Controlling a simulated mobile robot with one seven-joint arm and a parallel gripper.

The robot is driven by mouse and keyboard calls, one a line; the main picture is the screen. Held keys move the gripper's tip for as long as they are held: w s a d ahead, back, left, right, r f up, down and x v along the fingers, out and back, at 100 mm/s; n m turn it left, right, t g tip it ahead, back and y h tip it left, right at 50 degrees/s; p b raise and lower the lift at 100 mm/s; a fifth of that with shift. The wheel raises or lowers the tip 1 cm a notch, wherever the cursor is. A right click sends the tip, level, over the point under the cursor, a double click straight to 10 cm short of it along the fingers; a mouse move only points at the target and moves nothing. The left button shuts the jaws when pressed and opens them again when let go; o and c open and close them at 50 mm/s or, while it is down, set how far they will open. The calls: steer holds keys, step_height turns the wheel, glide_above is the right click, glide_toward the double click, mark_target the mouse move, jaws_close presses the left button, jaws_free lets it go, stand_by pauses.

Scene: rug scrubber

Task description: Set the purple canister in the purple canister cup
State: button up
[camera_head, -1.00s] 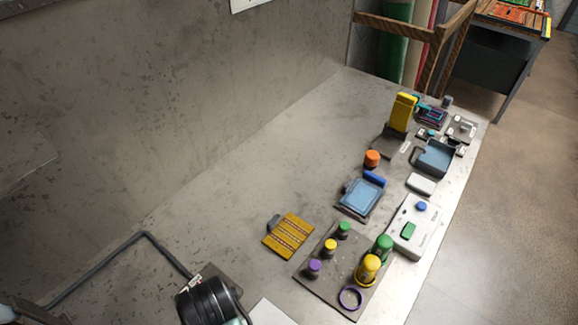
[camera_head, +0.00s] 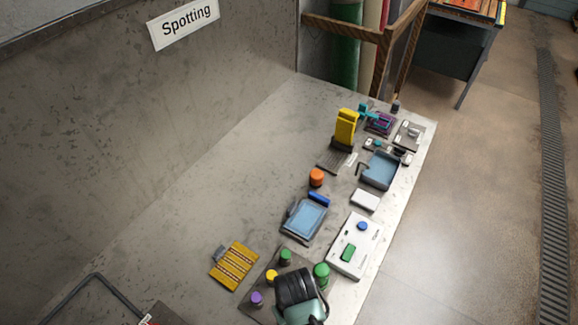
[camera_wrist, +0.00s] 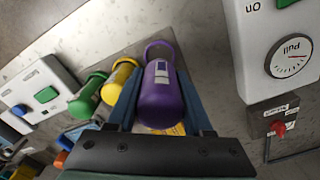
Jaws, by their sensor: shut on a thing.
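The purple canister (camera_wrist: 164,100), with a pale label, is held between the blue fingers of my gripper (camera_wrist: 162,82) in the wrist view. A purple ring (camera_wrist: 152,44), which looks like the purple canister cup, shows just past the canister's far end. I cannot tell whether the canister's end is inside the ring or only in line with it.
A green canister (camera_wrist: 88,95) and a yellow canister (camera_wrist: 118,82) stand close beside. A white box (camera_head: 354,245) with green and blue buttons is near. A gauge panel (camera_wrist: 290,55) shows in the wrist view.

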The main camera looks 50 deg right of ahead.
steer(key=shift+f+b, duration=2.7)
steer(key=shift+f+b, duration=0.45)
steer(key=shift+f, duration=0.2)
steer(key=o, duration=1.3)
steer(key=shift+o, duration=0.2)
step_height(320, 180, up, 13)
steer(key=shift+r, duration=0.1)
steer(key=shift+p, duration=0.45)
